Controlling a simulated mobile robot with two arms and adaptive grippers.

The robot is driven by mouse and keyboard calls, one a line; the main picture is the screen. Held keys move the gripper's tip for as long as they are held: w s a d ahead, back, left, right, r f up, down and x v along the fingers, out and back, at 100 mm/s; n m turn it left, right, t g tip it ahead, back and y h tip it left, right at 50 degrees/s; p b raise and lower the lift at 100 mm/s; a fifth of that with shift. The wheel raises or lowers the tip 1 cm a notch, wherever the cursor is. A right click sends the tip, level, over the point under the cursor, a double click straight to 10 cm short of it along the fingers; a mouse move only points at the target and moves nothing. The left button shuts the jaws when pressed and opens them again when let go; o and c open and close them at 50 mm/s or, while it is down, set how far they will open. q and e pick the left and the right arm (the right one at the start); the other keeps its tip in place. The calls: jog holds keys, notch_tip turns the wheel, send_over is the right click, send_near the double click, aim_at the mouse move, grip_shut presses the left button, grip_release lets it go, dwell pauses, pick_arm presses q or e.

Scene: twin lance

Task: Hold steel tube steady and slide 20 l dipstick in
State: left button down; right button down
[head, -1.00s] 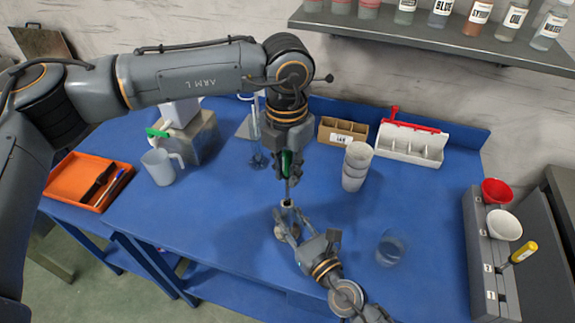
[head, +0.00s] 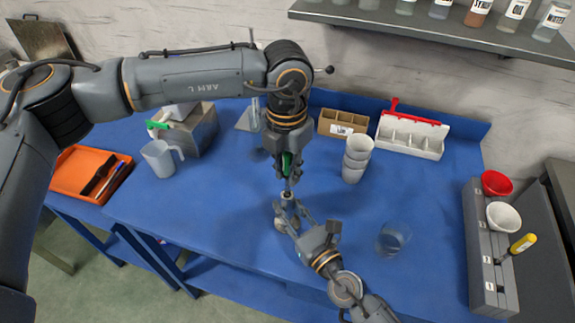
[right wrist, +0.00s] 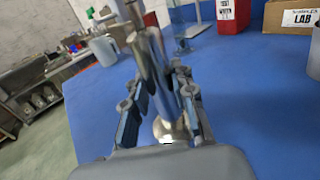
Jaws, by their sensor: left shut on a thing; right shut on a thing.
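My left gripper (head: 288,172) is the higher one. It points down, shut on the green handle of the dipstick (head: 287,160), whose thin shaft runs down toward the tube. My right gripper (head: 287,208) is just below, shut around the upright steel tube (head: 287,196). In the right wrist view the shiny tube (right wrist: 155,75) stands between the finger pads, with its round foot (right wrist: 172,130) on the blue table. The shaft's lower end is at or inside the tube mouth; I cannot tell how deep. My grippers hide much of both things.
Stacked cups (head: 356,158), a cardboard box (head: 343,125) and a white divided tray (head: 411,137) stand behind to the right. A clear glass (head: 393,238) is right of my right arm. A jug (head: 160,158) and an orange tray (head: 90,173) are left.

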aim_at(288, 186)
pick_arm(q)
jog(key=shift+f, duration=2.55)
jog(key=c, duration=1.2)
grip_release()
jog(key=shift+o, duration=0.2)
notch_tip(288, 186, up, 12)
jog(key=shift+f, duration=0.1)
pick_arm(e)
jog(key=c, duration=1)
grip_release()
